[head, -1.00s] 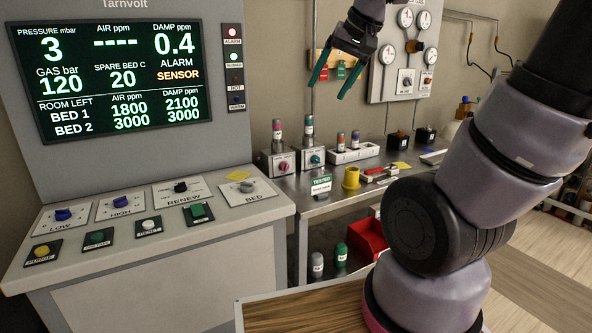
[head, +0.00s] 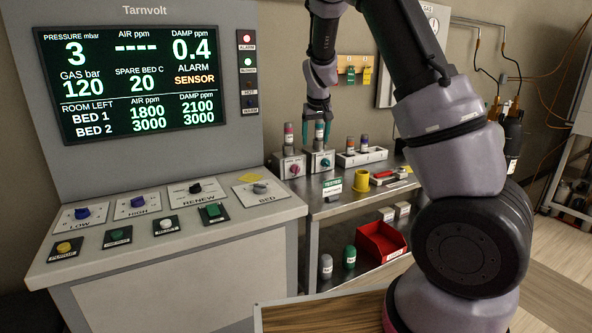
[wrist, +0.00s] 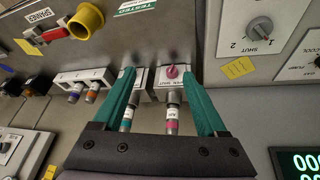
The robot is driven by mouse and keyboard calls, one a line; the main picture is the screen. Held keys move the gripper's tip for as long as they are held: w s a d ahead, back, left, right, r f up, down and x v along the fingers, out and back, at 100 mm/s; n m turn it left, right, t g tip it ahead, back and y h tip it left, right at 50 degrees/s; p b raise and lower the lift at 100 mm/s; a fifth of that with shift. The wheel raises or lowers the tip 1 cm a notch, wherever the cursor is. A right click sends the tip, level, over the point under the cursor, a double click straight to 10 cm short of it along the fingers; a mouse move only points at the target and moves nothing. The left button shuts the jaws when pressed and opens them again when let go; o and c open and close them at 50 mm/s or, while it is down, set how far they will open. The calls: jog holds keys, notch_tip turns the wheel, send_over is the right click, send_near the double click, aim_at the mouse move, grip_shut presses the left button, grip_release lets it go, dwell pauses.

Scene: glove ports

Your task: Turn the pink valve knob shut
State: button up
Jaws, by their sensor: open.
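The pink valve knob (head: 294,169) is on the front of a small pale valve block, with a pink-banded cylinder (head: 289,136) standing behind it. A similar block to its right carries a teal knob (head: 325,162). My gripper (head: 319,133) is open, pointing down by the teal-knob block, to the right of and above the pink knob. In the wrist view the pink knob (wrist: 172,71) shows between the two teal fingers, nearer the right one. The left finger covers most of the other block there. No contact with the pink knob shows.
A console (head: 165,235) with dials and buttons stands close on the left. The metal bench (head: 345,205) also holds a green TESTED sign (head: 332,187), a yellow cup (head: 361,181) and a rack (head: 362,156) of small cylinders. A red bin (head: 381,241) sits below.

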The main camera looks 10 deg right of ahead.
jog(key=w+a+f+n+t+h, duration=0.1)
jog(key=w+a+f+n+h, duration=0.2)
jog(key=w+f, duration=0.4)
jog(key=n+t, duration=0.1)
jog(key=n, duration=0.2)
send_near(296, 168)
jog(key=shift+h, duration=0.4)
jog(key=x, duration=0.9)
jog(key=shift+w+a+f, duration=0.1)
jog(key=shift+a+f, duration=0.2)
jog(key=shift+f, duration=0.1)
grip_shut()
